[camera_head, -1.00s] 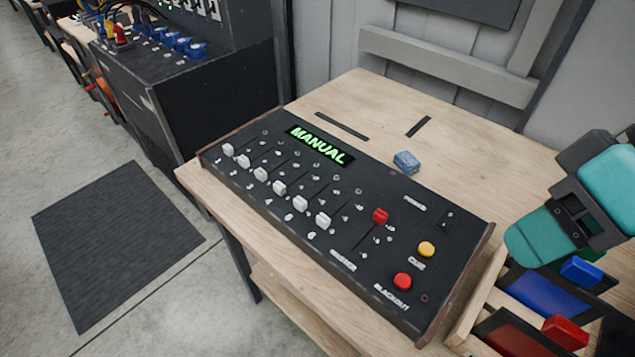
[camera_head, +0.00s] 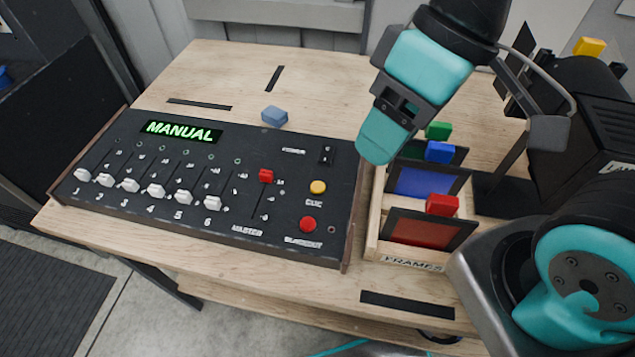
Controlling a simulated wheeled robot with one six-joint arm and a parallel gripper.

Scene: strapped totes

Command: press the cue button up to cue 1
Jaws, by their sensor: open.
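The cue button is a yellow round button (camera_head: 318,187) on the right part of the black control console (camera_head: 130,215), above a small label. The console's display (camera_head: 183,132) reads MANUAL in green. A red blackout button (camera_head: 308,224) sits just below the yellow one. My gripper (camera_head: 378,150) points down to the upper right of the yellow button, near the console's right edge and the frames box. It is apart from the button. Its teal fingers overlap in this view, so the gap between them is hidden.
A wooden box (camera_head: 374,245) labelled FRAMES holds red, blue and green framed pieces right of the console. A blue block (camera_head: 274,116) lies behind the console. A red master fader (camera_head: 266,175) and several white faders stand on the console.

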